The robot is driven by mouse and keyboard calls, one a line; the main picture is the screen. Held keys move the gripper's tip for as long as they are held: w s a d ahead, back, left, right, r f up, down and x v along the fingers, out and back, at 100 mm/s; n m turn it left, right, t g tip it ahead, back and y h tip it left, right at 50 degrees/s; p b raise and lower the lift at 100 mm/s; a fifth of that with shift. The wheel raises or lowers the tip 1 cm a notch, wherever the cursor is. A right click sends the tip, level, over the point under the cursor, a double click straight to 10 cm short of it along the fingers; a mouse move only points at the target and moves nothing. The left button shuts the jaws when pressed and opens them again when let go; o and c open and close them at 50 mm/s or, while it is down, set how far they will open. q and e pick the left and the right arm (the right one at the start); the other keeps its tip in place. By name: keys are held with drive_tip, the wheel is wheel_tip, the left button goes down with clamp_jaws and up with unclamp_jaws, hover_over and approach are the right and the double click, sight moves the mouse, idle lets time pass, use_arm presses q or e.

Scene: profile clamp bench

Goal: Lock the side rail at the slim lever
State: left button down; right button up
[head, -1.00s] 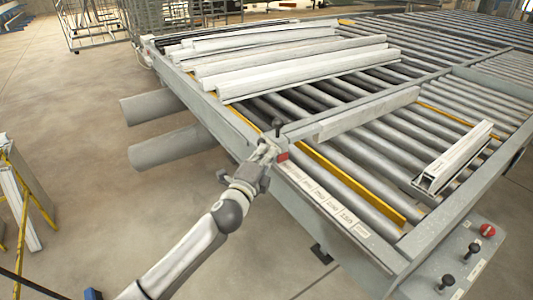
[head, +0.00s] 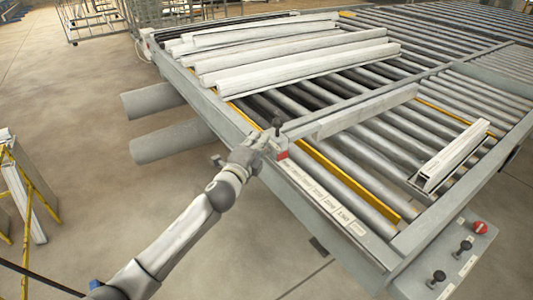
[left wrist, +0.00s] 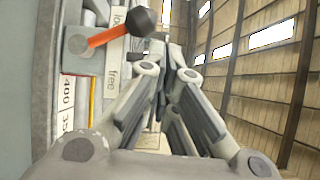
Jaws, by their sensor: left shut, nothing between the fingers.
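The slim lever (left wrist: 106,36) shows in the left wrist view as an orange-red arm with a black ball knob (left wrist: 140,21). It runs from a grey pivot block up and right, passing between a "lock" label (left wrist: 118,16) and a "free" label (left wrist: 113,77), its knob nearer "lock". In the head view a black knob (head: 276,123) stands at the bench corner. A long grey bar (head: 365,112), seemingly the side rail, lies across the rollers. My left gripper (head: 264,139) is shut and empty, close beside the knob; contact is unclear. My right gripper is not in view.
White profiles (head: 300,68) lie on the rollers at the back. A short profile (head: 452,155) lies at the right. A control panel (head: 462,262) with a red button and black knobs is at the front right. Floor left of the bench is open.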

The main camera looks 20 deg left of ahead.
use_arm(q)
drive_tip(key=shift+w+a+r, duration=0.15)
drive_tip(key=shift+w+a, duration=0.2)
drive_tip(key=shift+a, duration=0.15)
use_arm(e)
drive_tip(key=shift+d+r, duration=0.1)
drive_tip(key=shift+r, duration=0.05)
use_arm(q)
drive_tip(key=shift+r, duration=0.1)
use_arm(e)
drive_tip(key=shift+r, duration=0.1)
